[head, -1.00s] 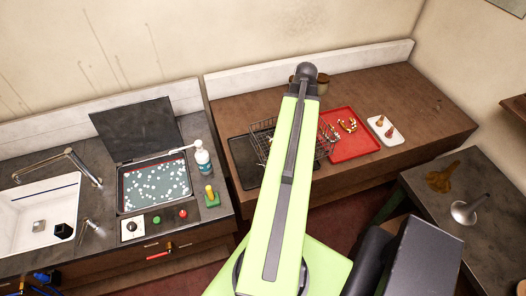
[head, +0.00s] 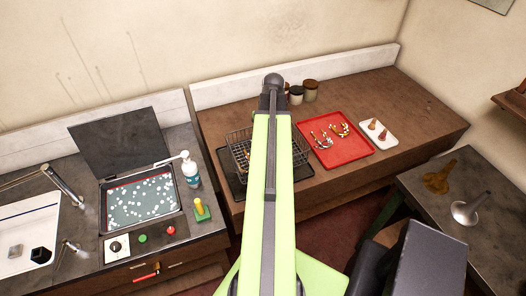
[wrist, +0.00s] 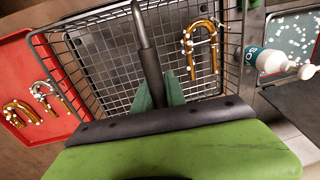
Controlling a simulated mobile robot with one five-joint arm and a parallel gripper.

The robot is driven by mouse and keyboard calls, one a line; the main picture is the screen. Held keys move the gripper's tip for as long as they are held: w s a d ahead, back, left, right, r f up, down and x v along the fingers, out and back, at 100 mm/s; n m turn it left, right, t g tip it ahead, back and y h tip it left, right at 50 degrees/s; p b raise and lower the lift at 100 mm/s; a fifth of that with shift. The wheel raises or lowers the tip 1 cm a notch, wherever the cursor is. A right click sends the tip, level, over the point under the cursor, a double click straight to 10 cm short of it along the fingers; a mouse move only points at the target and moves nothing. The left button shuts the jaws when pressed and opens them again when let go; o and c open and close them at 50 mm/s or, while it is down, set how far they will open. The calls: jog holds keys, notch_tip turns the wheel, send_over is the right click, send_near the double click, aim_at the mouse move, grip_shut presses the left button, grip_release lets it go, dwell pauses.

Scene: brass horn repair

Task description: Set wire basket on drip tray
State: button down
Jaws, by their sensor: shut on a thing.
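The wire basket (head: 238,148) is a dark mesh basket, over the black drip tray (head: 229,183) in the head view, partly hidden behind my arm. I cannot tell whether it touches the tray or hangs just above it. In the wrist view the basket (wrist: 100,76) fills the middle, with a bent brass tube (wrist: 188,47) dotted with white lying inside. My gripper (wrist: 158,92) has its green fingers shut on the basket's grey handle. In the head view the fingers are hidden behind my arm.
A red tray (head: 352,152) with curved brass pieces lies close right of the basket. A white dish (head: 378,135) is beyond it. Small pots (head: 311,91) stand behind. An open-lidded bath (head: 142,202) and a white bottle (head: 191,170) are on the left counter. The right bench end is clear.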

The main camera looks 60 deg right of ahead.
jog(key=shift+w+a+f, duration=0.1)
jog(key=shift+w+f, duration=0.2)
jog(key=shift+w, duration=0.2)
notch_tip(320, 180, down, 4)
jog(key=b, duration=0.4)
jog(key=shift+f, duration=0.2)
jog(key=shift+r, duration=0.25)
jog(key=shift+f, duration=0.2)
jog(key=c, duration=1.4)
grip_release()
jog(key=shift+o, duration=0.2)
jog(key=shift+r, duration=0.15)
jog(key=r+p, duration=0.8)
jog(key=s+d+r+p, duration=0.1)
jog(key=r+p, duration=0.3)
jog(key=shift+r, duration=0.15)
